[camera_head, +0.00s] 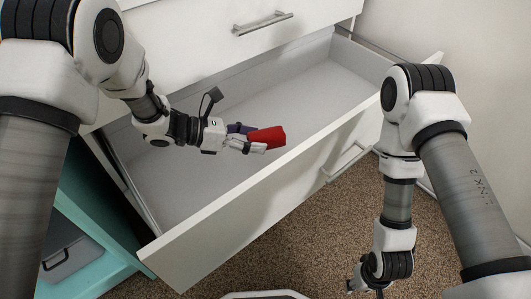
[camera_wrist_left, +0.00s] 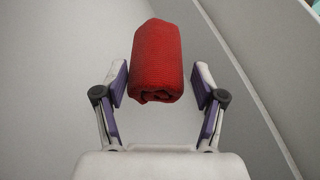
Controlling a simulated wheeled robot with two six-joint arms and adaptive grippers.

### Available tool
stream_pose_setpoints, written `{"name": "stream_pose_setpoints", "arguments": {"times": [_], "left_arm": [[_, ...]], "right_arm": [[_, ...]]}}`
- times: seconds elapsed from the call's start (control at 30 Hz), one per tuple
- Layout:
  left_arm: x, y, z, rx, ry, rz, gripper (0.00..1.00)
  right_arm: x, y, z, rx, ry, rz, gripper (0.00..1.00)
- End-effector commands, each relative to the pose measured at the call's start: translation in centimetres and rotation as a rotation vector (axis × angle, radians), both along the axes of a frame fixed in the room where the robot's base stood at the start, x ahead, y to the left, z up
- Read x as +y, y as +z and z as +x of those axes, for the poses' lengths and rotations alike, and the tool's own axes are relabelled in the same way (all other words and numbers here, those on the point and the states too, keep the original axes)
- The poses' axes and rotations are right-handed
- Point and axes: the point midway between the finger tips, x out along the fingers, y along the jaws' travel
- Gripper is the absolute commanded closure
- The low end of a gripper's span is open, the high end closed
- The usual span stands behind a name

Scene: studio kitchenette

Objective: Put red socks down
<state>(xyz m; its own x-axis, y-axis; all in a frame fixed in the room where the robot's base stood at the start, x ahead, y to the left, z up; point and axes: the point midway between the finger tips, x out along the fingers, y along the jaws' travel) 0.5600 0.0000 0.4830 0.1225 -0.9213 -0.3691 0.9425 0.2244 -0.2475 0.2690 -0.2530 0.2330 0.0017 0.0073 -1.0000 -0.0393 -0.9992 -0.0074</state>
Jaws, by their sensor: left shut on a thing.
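The red socks (camera_head: 267,137) are a rolled red bundle at the fingertips of my left gripper (camera_head: 247,141), over the open drawer (camera_head: 190,243). In the left wrist view the red socks (camera_wrist_left: 158,62) sit between the two fingers of my left gripper (camera_wrist_left: 162,85), which is shut on them. The pale drawer floor shows behind them. I cannot tell how high above the floor they are. My right gripper (camera_head: 362,284) is low at the bottom of the head view, outside the drawer, and its fingers are mostly hidden.
The drawer looks otherwise empty, with free floor to the right. A closed drawer with a metal handle (camera_head: 263,23) is above it. A teal unit (camera_head: 95,235) with a grey box (camera_head: 72,258) stands at lower left. Brown carpet (camera_head: 310,240) lies in front.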

Motion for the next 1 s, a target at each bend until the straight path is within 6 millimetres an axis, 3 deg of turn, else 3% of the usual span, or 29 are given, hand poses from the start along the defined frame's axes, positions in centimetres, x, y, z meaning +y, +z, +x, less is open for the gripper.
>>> {"name": "stream_pose_setpoints", "arguments": {"times": [0.03, 0.33, 0.73, 0.77, 0.8, 0.83, 1.0], "left_arm": [[0.0, -1.6, 0.0, 0.002, 0.001, 0.0, 0.62], [0.0, -7.0, 0.0, 0.002, 0.002, 0.0, 0.62], [0.0, -7.8, 0.0, 0.0, 0.002, 0.0, 0.62], [0.0, -7.7, 0.0, 0.0, 0.002, 0.0, 0.23], [0.0, -7.6, 0.0, 0.0, 0.002, 0.0, 0.09], [0.0, -7.6, 0.0, 0.0, 0.002, 0.0, 0.05], [0.0, -7.6, 0.0, 0.0, 0.002, 0.0, 0.05]], "right_arm": [[0.0, -1.0, 0.0, 0.0, 0.0, 0.0, 0.6], [0.0, -3.7, 0.1, -0.002, -0.004, 0.0, 0.6], [-0.1, -4.0, 0.1, -0.003, -0.006, -0.001, 0.6], [-0.1, -3.9, 0.1, -0.003, -0.006, -0.001, 0.6], [-0.1, -3.8, 0.1, -0.003, -0.006, -0.001, 0.6], [-0.1, -3.8, 0.1, -0.003, -0.006, -0.001, 0.6], [-0.1, -3.8, 0.1, -0.003, -0.006, -0.001, 0.6]]}}
